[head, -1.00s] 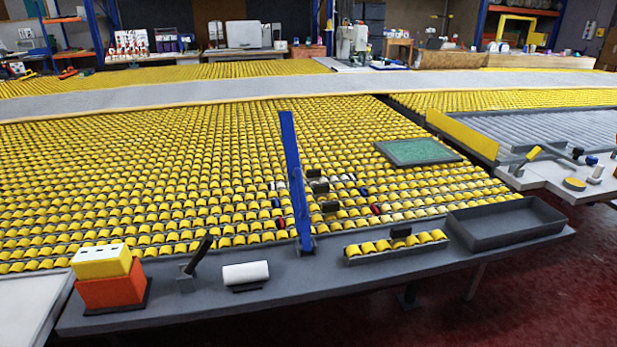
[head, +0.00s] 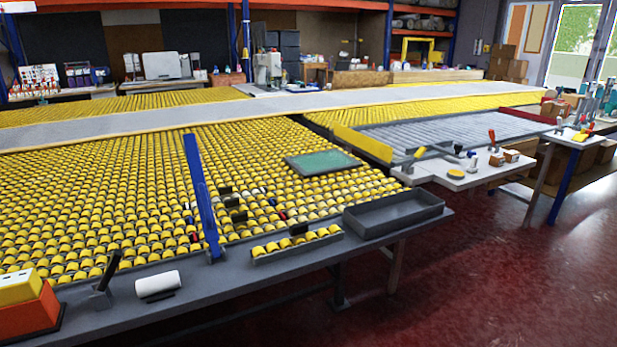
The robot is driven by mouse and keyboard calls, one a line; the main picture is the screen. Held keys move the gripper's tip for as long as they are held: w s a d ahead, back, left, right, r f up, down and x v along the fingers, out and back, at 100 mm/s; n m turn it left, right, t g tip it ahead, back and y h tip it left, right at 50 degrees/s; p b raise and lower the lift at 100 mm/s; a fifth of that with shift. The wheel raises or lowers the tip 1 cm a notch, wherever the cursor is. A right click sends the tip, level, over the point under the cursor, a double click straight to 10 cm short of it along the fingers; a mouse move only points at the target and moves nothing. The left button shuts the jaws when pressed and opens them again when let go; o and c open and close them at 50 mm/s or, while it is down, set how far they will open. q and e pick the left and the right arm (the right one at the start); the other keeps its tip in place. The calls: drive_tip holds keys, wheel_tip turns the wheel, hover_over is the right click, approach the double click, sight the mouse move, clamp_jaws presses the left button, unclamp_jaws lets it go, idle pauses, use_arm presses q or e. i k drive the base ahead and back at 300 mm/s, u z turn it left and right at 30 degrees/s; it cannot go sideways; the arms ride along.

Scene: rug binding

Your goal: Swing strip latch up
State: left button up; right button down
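No part is clearly recognisable as the strip latch. A long blue bar (head: 203,197) stands nearly upright, leaning slightly left, with its foot at the front edge of the roller table. A small lever with a black handle (head: 108,272) stands tilted on the grey front ledge (head: 225,275), left of the bar. Another lever with a yellow handle (head: 420,152) sits on the white side bench at right. I cannot tell which of these is the latch. Neither of my grippers shows in the head view.
The ledge also carries an orange and yellow block (head: 28,305), a white roll (head: 157,282), a narrow tray of yellow rollers (head: 296,246) and an empty grey tray (head: 394,214). A green panel (head: 322,163) lies on the rollers. The red floor (head: 480,270) at right is clear.

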sight(202, 198)
drive_tip(key=z, duration=0.35)
drive_tip(key=i, duration=0.9)
drive_tip(key=u, duration=1.9)
